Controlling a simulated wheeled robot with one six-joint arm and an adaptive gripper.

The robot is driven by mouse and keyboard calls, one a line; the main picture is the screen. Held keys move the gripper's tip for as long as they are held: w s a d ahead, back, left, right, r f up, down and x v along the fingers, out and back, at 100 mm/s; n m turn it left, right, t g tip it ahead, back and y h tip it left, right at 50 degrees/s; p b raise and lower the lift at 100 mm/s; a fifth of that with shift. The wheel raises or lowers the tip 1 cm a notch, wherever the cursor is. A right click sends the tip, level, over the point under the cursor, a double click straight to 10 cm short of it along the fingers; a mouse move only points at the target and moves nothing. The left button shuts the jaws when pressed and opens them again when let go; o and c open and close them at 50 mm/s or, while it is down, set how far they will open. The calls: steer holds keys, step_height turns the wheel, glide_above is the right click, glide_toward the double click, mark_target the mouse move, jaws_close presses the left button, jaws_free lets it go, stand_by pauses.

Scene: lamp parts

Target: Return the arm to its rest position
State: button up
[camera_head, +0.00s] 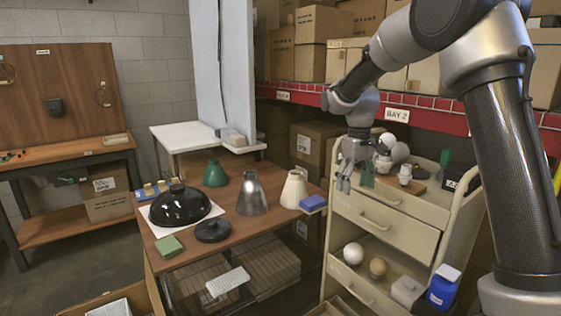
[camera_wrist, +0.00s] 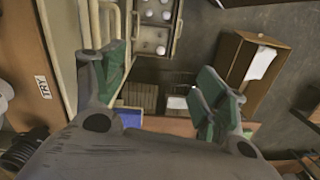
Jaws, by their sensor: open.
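My gripper (camera_head: 356,180) hangs pointing down beside the upper left part of the beige drawer cart (camera_head: 385,225) in the head view. Its two green-padded fingers are apart with nothing between them. In the wrist view my gripper (camera_wrist: 162,85) is also open and empty, with floor and shelving seen far below. My arm reaches in from the upper right, bent down to the wrist. White bulbs (camera_head: 400,152) stand on the cart top close to the right of the wrist; the wrist partly hides them.
A brown table (camera_head: 240,228) left of the cart holds a black dome shade (camera_head: 180,205), green (camera_head: 215,173), grey (camera_head: 251,194) and cream (camera_head: 294,188) shades, and a black disc (camera_head: 212,229). A red-edged shelf (camera_head: 430,125) with boxes stands behind.

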steer(key=s+d+r+m+t, duration=0.1)
steer(key=s+d+r, duration=0.2)
steer(key=s, duration=0.8)
steer(key=s+d+r+m+t, duration=0.2)
steer(key=s+d, duration=0.3)
steer(key=s, duration=0.5)
steer(key=s+d+r+m+t, duration=0.1)
steer(key=s+d+r, duration=0.3)
steer(key=s, duration=0.7)
steer(key=shift+s+r+m+t, duration=0.15)
steer(key=shift+s+m+t, duration=0.25)
steer(key=shift+t, duration=0.2)
